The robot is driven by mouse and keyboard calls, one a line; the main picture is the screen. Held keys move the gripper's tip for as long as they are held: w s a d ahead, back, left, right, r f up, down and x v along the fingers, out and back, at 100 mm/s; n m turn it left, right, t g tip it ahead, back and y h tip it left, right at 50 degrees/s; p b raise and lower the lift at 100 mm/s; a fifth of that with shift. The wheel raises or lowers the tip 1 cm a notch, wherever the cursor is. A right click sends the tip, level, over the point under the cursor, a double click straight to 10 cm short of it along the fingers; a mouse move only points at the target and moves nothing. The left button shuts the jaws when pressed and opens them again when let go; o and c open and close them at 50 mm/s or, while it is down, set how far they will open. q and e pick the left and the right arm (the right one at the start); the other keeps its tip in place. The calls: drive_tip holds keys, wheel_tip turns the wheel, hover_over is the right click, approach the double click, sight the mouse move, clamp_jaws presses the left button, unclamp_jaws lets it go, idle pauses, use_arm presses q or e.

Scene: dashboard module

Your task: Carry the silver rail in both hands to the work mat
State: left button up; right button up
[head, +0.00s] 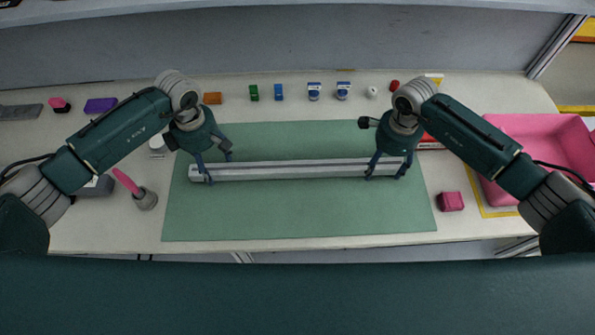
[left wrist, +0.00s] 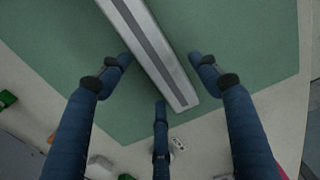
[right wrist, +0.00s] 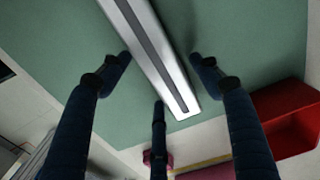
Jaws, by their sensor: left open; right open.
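The silver rail (head: 290,170) lies lengthwise across the green work mat (head: 300,215), with both ends over the mat. My left gripper (head: 212,168) is at the rail's left end, its fingers spread. In the left wrist view the rail (left wrist: 150,50) passes between the open fingers (left wrist: 160,75) without visible contact. My right gripper (head: 388,170) is at the rail's right end. In the right wrist view the rail (right wrist: 150,50) lies between its open fingers (right wrist: 160,75), with gaps on both sides. Whether the rail touches the mat all along is hard to tell.
Several small items line the table behind the mat, among them a green block (head: 253,92) and a blue block (head: 278,92). A pink bin (head: 530,130) stands at the right, a pink block (head: 450,201) nearer. A pink-handled tool (head: 128,183) stands left of the mat.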

drive_tip(key=shift+r, duration=0.1)
use_arm(q)
wheel_tip(320, 180, up, 11)
use_arm(e)
wheel_tip(320, 180, up, 12)
idle(0.5)
use_arm(q)
drive_tip(key=shift+s, duration=0.1)
idle(0.4)
